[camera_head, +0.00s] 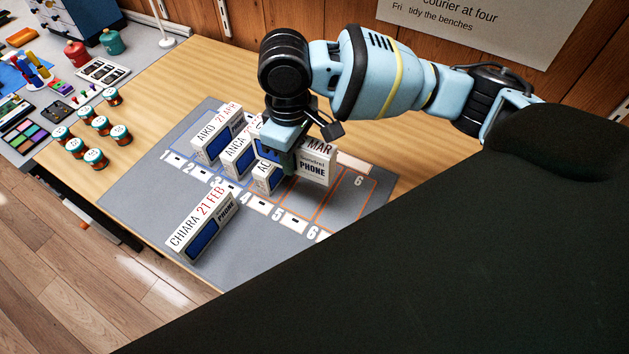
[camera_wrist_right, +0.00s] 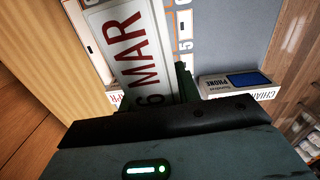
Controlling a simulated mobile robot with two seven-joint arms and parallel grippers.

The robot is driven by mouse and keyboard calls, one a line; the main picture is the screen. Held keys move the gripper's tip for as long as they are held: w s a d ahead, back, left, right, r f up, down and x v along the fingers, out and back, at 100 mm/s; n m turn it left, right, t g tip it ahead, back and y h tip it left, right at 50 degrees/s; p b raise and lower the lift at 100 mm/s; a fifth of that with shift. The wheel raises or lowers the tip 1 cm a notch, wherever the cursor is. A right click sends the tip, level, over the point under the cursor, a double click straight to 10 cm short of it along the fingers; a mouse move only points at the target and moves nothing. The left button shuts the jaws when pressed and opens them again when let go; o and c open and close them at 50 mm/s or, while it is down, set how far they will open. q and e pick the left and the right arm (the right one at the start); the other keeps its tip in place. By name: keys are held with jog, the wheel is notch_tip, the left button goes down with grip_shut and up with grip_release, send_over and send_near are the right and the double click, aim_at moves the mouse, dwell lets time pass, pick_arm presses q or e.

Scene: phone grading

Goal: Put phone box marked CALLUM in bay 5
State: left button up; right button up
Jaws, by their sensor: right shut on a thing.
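My right gripper (camera_head: 287,157) is shut on a white phone box (camera_head: 316,168). The box's top edge reads "MAR" in the head view and "6 MAR" in the wrist view (camera_wrist_right: 130,55). The gripper covers its name, so I cannot read whether it is CALLUM. It is over the right part of the grey mat, near bay 5 (camera_head: 299,197); I cannot tell whether it touches the mat. Bay 5 is outlined in orange, and its front part is bare. My left gripper is not in view.
The CHIARA box (camera_head: 203,228) stands at the mat's front. Bay 6 (camera_head: 345,204) looks empty. Several small jars (camera_head: 96,158) stand left.

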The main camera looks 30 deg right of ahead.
jog(key=s+a+f+n, duration=0.1)
jog(key=a+f+n, duration=0.1)
jog(key=n, duration=0.3)
jog(key=s+a+f+n+p, duration=0.1)
jog(key=s+a+f+n, duration=0.1)
jog(key=a+n, duration=0.2)
jog(key=s+a+f+n, duration=0.1)
jog(key=a+f+n, duration=0.2)
jog(key=n, duration=0.4)
jog(key=shift+s+a+p, duration=0.15)
jog(key=shift+a+p, duration=0.05)
jog(key=shift+p, duration=0.2)
jog(key=shift+s+a+f+n, duration=0.2)
jog(key=shift+a+n, duration=0.1)
jog(key=shift+n, duration=0.4)
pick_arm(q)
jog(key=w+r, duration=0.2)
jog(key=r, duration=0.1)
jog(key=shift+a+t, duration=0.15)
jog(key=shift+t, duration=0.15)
pick_arm(e)
send_over(313, 185)
jog(key=a, duration=0.1)
jog(key=shift+s+a+f, duration=0.1)
jog(key=shift+s+f, duration=0.15)
jog(key=shift+f, duration=0.45)
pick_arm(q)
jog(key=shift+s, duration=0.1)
